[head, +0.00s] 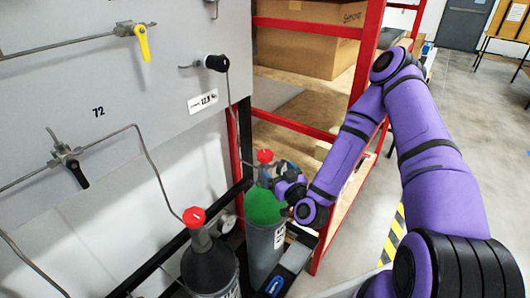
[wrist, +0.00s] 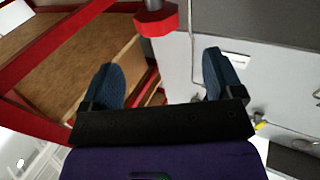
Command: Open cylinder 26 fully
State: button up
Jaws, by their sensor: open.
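A green-topped cylinder (head: 264,207) stands beside the wall panel with a red valve knob (head: 265,156) on top. A sideways label is on its side, too small to read for sure, so I cannot confirm which is cylinder 26. My gripper (head: 268,174) is at this cylinder's valve, just below the red knob. In the wrist view my gripper (wrist: 161,62) is open, its two blue fingers spread with nothing between them. A red knob (wrist: 156,21) shows just beyond the fingertips, between them and apart from both. A dark grey cylinder (head: 211,268) with its own red knob (head: 194,217) stands nearer, to the left.
A grey panel (head: 100,90) carries thin pipes, a yellow-handled valve (head: 142,42), a black-handled valve (head: 78,173) and a black knob (head: 216,62). A red-framed shelf (head: 367,50) with a cardboard box (head: 310,42) stands close behind my arm. Open floor lies to the right.

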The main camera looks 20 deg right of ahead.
aim_at(262, 150)
jog(key=w, duration=0.7)
jog(key=w+a, duration=0.1)
jog(key=w, duration=0.2)
jog(key=shift+w+a+f, duration=0.1)
jog(key=shift+w, duration=0.1)
jog(key=shift+c, duration=0.5)
jog(key=c, duration=0.8)
